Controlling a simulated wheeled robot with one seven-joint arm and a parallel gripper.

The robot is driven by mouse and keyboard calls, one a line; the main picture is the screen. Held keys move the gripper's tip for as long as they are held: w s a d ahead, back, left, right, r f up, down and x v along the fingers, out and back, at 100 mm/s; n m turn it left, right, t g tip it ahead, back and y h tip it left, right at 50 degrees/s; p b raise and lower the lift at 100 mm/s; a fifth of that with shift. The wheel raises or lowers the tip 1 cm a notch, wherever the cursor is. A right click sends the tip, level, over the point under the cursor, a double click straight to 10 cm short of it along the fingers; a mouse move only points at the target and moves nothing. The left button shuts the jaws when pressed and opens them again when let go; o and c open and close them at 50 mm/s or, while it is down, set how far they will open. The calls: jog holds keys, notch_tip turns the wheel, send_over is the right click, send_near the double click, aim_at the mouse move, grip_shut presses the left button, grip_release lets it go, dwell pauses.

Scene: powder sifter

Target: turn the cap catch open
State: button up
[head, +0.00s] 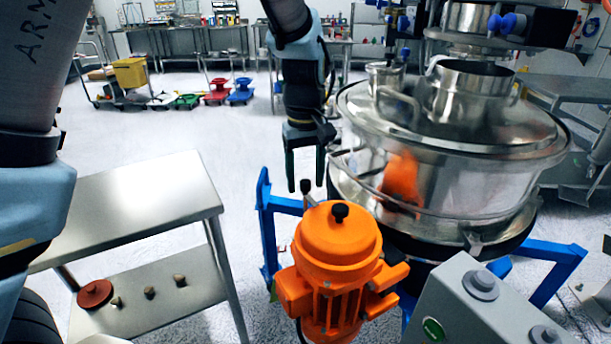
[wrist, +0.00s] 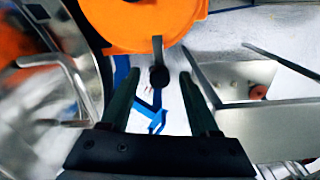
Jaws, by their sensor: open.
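The cap catch (head: 306,187) looks like a small dark lever with a rounded end, at the left edge of the orange motor's cap (head: 338,238). In the wrist view the catch (wrist: 158,50) sticks out from the orange cap (wrist: 140,20) toward my gripper. My gripper (head: 306,178) points down and is open. In the wrist view my gripper (wrist: 159,73) has one finger on each side of the catch's dark end, with a visible gap on both sides. How deep the fingers reach along the catch is hard to tell.
A steel sifter drum (head: 450,165) stands to the right, on a blue frame (head: 265,215). A grey control box (head: 470,305) is at front right. A steel table (head: 140,205) stands at left, with a red disc (head: 95,293) and small pieces on its lower shelf.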

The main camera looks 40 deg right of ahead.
jog(key=shift+c, duration=0.2)
grip_shut()
dwell(0.3)
jog(key=shift+m, duration=0.3)
jog(key=m, duration=0.3)
jog(key=shift+m, duration=0.3)
jog(key=m, duration=0.4)
jog(key=shift+m, duration=0.3)
jog(key=m+p, duration=0.1)
jog(key=m, duration=0.3)
jog(key=shift+r+m, duration=0.1)
jog(key=shift+m, duration=0.2)
jog(key=shift+m+p, duration=0.65)
jog(key=shift+m, duration=1.55)
